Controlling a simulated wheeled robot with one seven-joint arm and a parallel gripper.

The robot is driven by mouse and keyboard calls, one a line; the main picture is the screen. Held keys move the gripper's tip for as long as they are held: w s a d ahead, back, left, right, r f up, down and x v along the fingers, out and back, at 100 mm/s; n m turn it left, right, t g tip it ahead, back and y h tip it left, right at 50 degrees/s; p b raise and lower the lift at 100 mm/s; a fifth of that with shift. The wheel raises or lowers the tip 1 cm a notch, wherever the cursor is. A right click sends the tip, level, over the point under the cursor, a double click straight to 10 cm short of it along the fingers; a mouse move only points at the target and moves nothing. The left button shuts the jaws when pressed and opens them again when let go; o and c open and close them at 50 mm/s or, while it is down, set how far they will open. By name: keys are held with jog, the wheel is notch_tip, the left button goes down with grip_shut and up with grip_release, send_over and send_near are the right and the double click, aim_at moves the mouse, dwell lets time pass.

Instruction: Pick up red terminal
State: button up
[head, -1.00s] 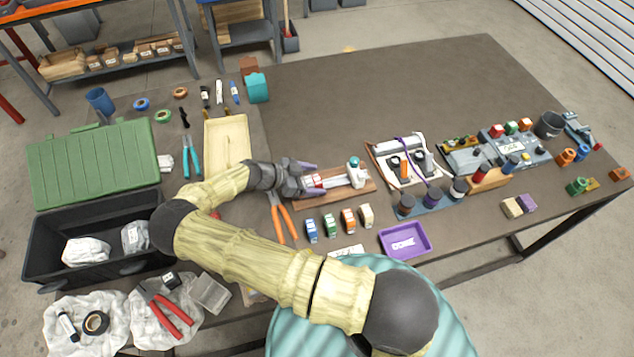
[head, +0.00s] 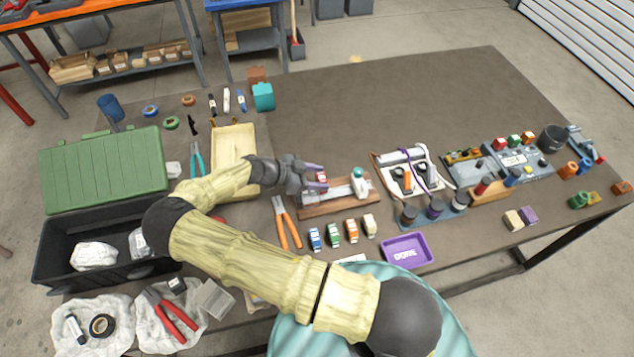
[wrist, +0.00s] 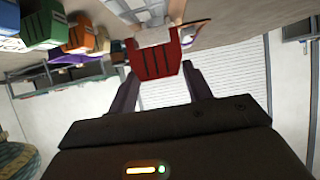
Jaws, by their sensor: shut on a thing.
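The red terminal (wrist: 158,58) is between the two fingers of my gripper (wrist: 161,82) in the wrist view, with dark slots on its face and a pale part behind it. In the head view, my gripper (head: 316,176) is shut on the red terminal (head: 321,178), just above the left end of a wooden fixture (head: 312,209) with a metal rail and a teal-topped part. The fingers hide part of the terminal in the head view. I cannot tell for sure how wide the gap beneath it is.
Blue (head: 315,239), green (head: 333,232), orange (head: 351,231) and cream (head: 368,225) terminals stand in a row in front of the fixture. A purple tray (head: 406,251) is to their right. Orange-handled pliers (head: 286,222) lie left. The table's back right is clear.

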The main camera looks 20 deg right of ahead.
notch_tip(320, 180, up, 4)
jog(key=shift+p, duration=0.45)
